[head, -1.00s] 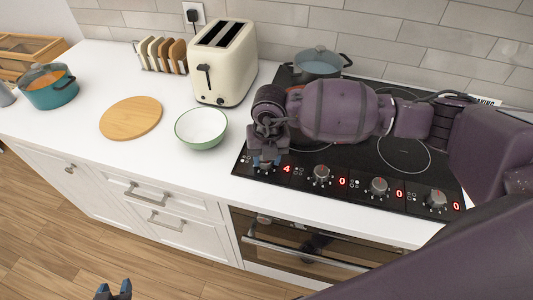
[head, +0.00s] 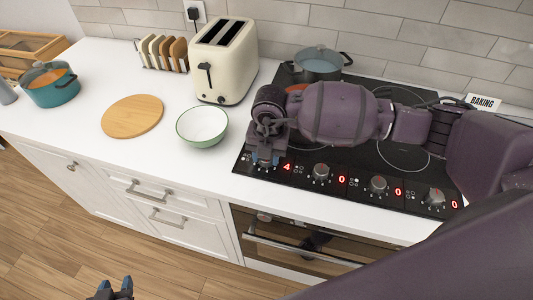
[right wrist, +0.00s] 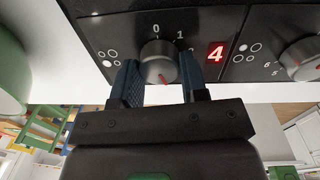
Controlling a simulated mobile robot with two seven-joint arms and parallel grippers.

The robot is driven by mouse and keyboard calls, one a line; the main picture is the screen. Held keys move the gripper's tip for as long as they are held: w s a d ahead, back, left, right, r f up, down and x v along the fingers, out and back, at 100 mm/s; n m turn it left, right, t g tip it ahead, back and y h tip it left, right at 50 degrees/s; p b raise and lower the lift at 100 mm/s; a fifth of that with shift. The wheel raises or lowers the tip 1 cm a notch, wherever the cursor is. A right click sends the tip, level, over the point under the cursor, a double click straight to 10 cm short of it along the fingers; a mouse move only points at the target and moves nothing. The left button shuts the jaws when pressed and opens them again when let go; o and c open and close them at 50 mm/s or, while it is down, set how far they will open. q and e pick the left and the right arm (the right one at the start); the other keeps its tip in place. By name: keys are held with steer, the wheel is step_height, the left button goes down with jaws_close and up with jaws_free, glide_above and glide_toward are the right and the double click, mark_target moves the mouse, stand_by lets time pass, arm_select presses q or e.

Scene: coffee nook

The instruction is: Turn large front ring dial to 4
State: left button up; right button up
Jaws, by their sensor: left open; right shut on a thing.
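My right gripper (right wrist: 160,80) is shut on this knob, with a blue finger on each side. In the head view, my right gripper (head: 264,160) is over the dial and mostly hides it. My left gripper (head: 115,287) is open and empty, low over the floor.
Three other dials, including the second dial (head: 321,173), have displays reading 0. A pot (head: 318,67) stands at the back of the hob, with a reddish glow near my right arm. A green-rimmed bowl (head: 202,128), toaster (head: 222,65) and round board (head: 132,117) stand left.

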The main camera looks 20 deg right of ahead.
steer(key=o, duration=0.9)
steer(key=shift+r, duration=0.15)
steer(key=r, duration=1)
steer(key=shift+s+d+r+b, duration=0.15)
steer(key=shift+d+r+b, duration=0.1)
steer(key=shift+b, duration=0.05)
